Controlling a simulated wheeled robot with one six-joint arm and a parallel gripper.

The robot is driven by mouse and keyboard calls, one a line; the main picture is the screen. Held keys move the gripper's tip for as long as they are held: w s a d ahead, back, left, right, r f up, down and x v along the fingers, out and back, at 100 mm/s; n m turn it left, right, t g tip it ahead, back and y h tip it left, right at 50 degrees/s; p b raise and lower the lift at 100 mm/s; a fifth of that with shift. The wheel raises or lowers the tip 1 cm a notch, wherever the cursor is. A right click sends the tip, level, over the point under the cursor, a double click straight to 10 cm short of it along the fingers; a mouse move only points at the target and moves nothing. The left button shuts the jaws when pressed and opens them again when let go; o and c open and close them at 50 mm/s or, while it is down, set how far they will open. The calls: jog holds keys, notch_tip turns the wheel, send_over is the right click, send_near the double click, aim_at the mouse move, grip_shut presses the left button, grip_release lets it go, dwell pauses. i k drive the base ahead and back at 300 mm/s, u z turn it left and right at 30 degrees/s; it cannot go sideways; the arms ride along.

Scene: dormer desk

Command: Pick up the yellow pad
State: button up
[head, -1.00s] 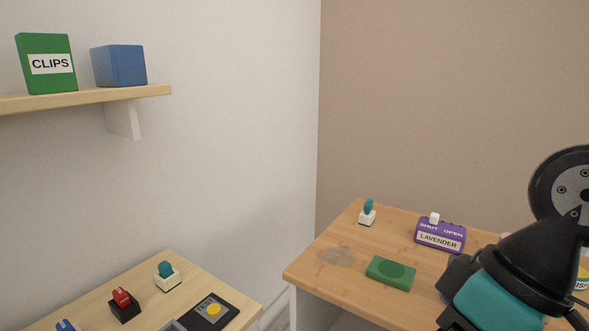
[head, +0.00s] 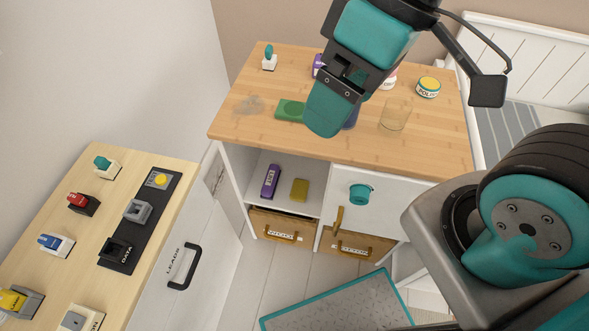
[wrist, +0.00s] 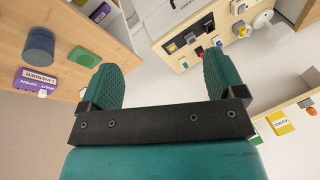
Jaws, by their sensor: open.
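A small dull-yellow block (head: 299,189), which looks like the yellow pad, stands in the open cubby under the wooden desktop, right of a purple labelled item (head: 271,181). I do not make it out in the wrist view. My gripper (head: 329,118) appears above the desktop in the head view, higher in the picture than the cubby and apart from the block. In the wrist view its two teal fingers (wrist: 163,85) are spread wide with nothing between them.
The desktop (head: 230,125) holds a green pad (head: 290,110), a clear glass (head: 394,115) and a yellow-lidded tin (head: 429,87). Drawers (head: 352,243) sit below. A side bench (head: 125,180) with several switches stands left. A grey mat (head: 345,310) lies on the floor.

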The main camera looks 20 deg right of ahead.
aim_at(300, 188)
jog(key=k, duration=0.5)
jog(key=z, duration=1.55)
jog(key=k, duration=1.1)
jog(key=u, duration=1.5)
jog(key=i, duration=0.5)
jog(key=u, duration=0.05)
